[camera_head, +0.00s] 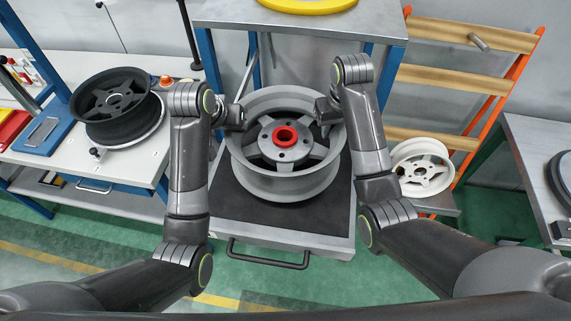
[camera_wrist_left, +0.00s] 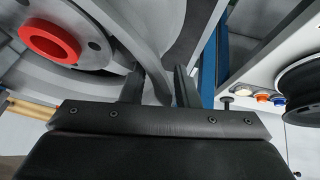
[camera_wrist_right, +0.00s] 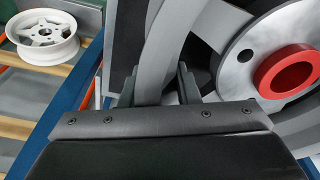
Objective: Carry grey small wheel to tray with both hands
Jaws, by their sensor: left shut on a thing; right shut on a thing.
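The grey wheel (camera_head: 258,181) has several spokes and a red ring (camera_head: 285,137) at its hub. In the head view it is over the dark mat of the tray (camera_head: 230,211); I cannot tell whether it touches the mat. My left gripper (camera_head: 240,118) is shut on the wheel's left rim, and its fingers (camera_wrist_left: 158,88) straddle the rim in the left wrist view. My right gripper (camera_head: 325,112) is shut on the right rim, with its fingers (camera_wrist_right: 160,88) on either side of it in the right wrist view. The wheel's underside is hidden.
A black wheel (camera_head: 112,98) sits on the left bench (camera_head: 130,158). A white wheel (camera_head: 421,168) is at the right, by a rack with orange posts (camera_head: 516,70). A grey table with a yellow ring (camera_head: 310,4) stands behind. The tray's handle (camera_head: 268,259) faces me.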

